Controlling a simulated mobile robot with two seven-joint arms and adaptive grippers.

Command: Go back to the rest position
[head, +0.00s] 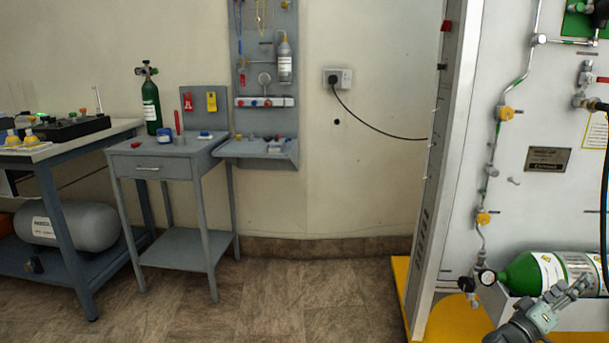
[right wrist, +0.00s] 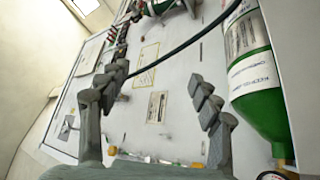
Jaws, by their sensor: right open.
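My right gripper (head: 570,291) is at the lower right of the head view, in front of the white trainer panel and by the green and silver cylinder (head: 522,275). In the right wrist view its two fingers (right wrist: 160,88) are spread apart with nothing between them. The green cylinder (right wrist: 262,118) shows there to the right of the fingers, apart from them. A black hose (right wrist: 185,47) passes beyond the fingers. My left gripper is not in view.
The trainer panel (head: 545,100) carries pipes, valves and a gauge (head: 487,277); its base is yellow (head: 400,275). A grey side table (head: 180,240) and a workbench (head: 60,150) stand at the left. The floor (head: 290,300) between is clear. A black cable (head: 375,125) runs from the wall socket.

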